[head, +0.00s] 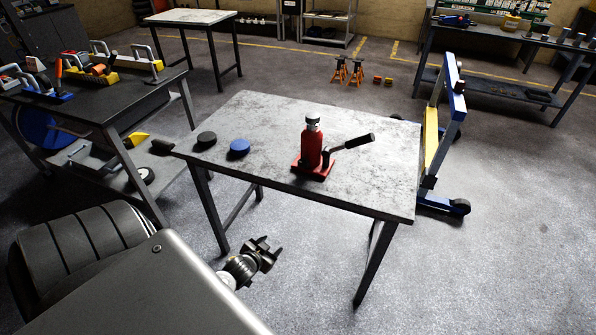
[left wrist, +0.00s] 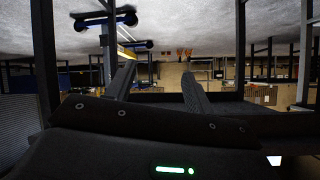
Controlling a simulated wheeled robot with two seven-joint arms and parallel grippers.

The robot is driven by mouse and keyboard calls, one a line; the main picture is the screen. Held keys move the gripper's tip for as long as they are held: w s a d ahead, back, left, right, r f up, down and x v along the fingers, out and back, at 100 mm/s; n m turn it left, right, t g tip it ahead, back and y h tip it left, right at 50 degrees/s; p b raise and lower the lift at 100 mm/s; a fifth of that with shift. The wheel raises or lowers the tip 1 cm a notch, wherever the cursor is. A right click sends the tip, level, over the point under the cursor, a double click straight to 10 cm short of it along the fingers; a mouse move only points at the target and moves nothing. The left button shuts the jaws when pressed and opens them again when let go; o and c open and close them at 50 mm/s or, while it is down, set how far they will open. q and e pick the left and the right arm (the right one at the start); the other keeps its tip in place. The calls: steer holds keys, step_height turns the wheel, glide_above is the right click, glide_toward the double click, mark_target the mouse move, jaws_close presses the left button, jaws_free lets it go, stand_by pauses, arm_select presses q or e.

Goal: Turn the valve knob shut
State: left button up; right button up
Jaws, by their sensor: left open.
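A red bottle jack (head: 312,148) with a dark top stands upright on its red base on the grey table. Its black-gripped lever (head: 352,145) slants up to the right. I cannot make out the valve knob; it is too small or hidden. My left gripper (head: 268,248) is in front of the table, below its top and well apart from the jack. In the left wrist view its two fingers (left wrist: 158,82) are spread with nothing between them, and the jack does not show there. My right gripper is not in view.
The grey table (head: 255,115) also bears a blue disc (head: 239,147) and a black disc (head: 206,138), left of the jack. A dark workbench (head: 115,100) with tools stands at the left. A blue and yellow hoist (head: 441,125) stands beyond the table's right edge. The floor in front is clear.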

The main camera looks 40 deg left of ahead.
arm_select(q)
steer(key=w+a+r+t+b, duration=0.15)
steer(key=w+r+t, duration=0.35)
steer(key=r, duration=0.9)
steer(key=t+b, duration=0.1)
steer(key=t, duration=0.1)
glide_toward(302, 163)
steer(key=w, duration=0.5)
steer(key=w+a, duration=0.1)
steer(key=w, duration=0.2)
steer(key=shift+w+a+r+p, duration=0.1)
steer(key=shift+w+p, duration=0.15)
steer(key=shift+p, duration=0.1)
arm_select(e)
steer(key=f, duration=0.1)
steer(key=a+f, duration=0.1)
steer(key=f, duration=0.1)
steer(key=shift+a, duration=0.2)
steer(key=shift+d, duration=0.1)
arm_select(q)
steer(key=shift+c, duration=0.7)
steer(key=c, duration=0.7)
steer(key=shift+a, duration=0.2)
steer(key=shift+c, duration=0.7)
steer(key=shift+d, duration=0.15)
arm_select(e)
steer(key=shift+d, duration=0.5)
